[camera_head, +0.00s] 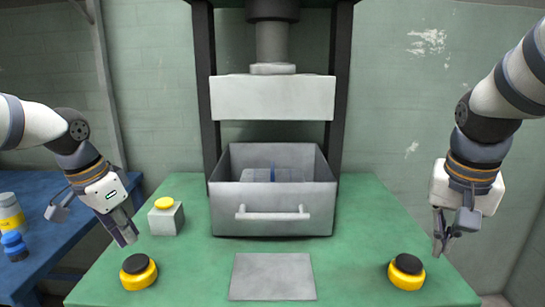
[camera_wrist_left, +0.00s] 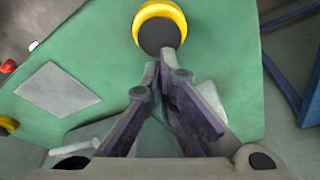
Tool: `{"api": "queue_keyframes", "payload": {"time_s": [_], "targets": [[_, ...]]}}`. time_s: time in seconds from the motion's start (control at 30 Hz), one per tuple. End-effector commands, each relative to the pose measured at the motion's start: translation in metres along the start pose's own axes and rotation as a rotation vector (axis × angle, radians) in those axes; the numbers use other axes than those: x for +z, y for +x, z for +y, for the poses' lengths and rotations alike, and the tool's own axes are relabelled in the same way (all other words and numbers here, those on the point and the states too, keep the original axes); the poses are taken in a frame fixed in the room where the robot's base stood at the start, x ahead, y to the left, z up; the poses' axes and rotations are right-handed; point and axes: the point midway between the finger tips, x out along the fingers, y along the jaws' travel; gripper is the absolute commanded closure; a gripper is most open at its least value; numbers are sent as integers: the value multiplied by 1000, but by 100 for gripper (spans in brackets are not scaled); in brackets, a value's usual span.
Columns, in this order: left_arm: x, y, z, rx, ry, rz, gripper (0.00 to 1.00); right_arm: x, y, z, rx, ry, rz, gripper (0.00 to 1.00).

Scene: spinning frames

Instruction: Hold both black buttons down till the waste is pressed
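The left black button (camera_head: 137,264) sits in a yellow ring at the green table's front left; it also shows in the left wrist view (camera_wrist_left: 158,35). The right black button (camera_head: 408,264) sits in a yellow ring at the front right. My left gripper (camera_head: 129,238) hovers just above and beside the left button, fingers together and empty. My right gripper (camera_head: 441,247) is above and right of its button, apart from it; its finger gap is unclear. The waste (camera_head: 272,175), grey-blue pieces, lies in the metal drawer (camera_head: 273,222). The press block (camera_head: 272,98) is raised above it.
A pale box with a yellow button (camera_head: 166,217) stands behind the left black button. A grey plate (camera_head: 272,276) lies between the two black buttons. A blue table (camera_head: 60,235) with bottles (camera_head: 11,218) is at the left.

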Motion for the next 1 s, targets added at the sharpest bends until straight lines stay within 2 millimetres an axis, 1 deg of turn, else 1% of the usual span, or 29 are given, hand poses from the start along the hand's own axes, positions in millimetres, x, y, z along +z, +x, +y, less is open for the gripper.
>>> {"api": "queue_keyframes", "payload": {"time_s": [0.1, 0.37, 0.47, 1.0], "targets": [[-2, -7, 0, 0, 0, 0, 100, 0, 0, 0, 0, 0, 0, 100], [-2, -9, 0, 1, 0, 0, 100, 0, 0, 0, 0, 0, 0, 100], [0, -13, 2, 0, 1, 2, 100, 0, 0, 0, 0, 0, 0, 100], [46, -51, 34, 0, 1, 1, 100, 0, 0, 0, 0, 0, 0, 100]]}}
